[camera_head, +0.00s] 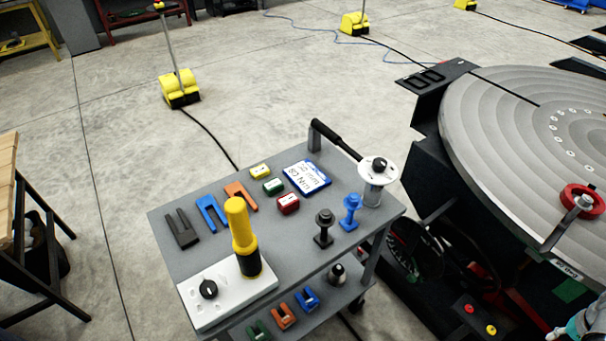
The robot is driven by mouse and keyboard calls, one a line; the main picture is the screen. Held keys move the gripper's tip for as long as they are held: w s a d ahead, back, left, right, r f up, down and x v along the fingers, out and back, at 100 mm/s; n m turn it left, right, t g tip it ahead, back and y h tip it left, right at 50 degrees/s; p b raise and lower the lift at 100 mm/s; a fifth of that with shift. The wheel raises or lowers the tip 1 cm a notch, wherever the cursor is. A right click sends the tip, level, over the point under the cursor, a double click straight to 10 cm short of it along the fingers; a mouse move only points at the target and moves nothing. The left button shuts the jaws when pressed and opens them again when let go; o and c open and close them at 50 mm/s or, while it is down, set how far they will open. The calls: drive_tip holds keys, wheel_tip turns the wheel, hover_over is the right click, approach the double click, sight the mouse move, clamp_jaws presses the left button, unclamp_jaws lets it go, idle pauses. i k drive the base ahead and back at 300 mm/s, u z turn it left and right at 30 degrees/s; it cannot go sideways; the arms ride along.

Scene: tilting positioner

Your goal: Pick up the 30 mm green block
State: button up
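The green block (273,187) lies on the grey top of the cart (290,250), with a pale label on its upper face. A yellow block (260,172) lies just behind it to the left, and a red block (288,204) lies just in front to the right. The three are close together but look apart. Nothing touches or covers the green block.
A white-and-blue labelled card (307,177) lies right of the blocks. An orange forked piece (241,196) lies to the left. A tall yellow-and-black cylinder (242,232) stands in front. The large round positioner table (530,120) is on the right.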

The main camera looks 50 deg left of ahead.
sight(271, 187)
drive_tip(key=u, duration=2)
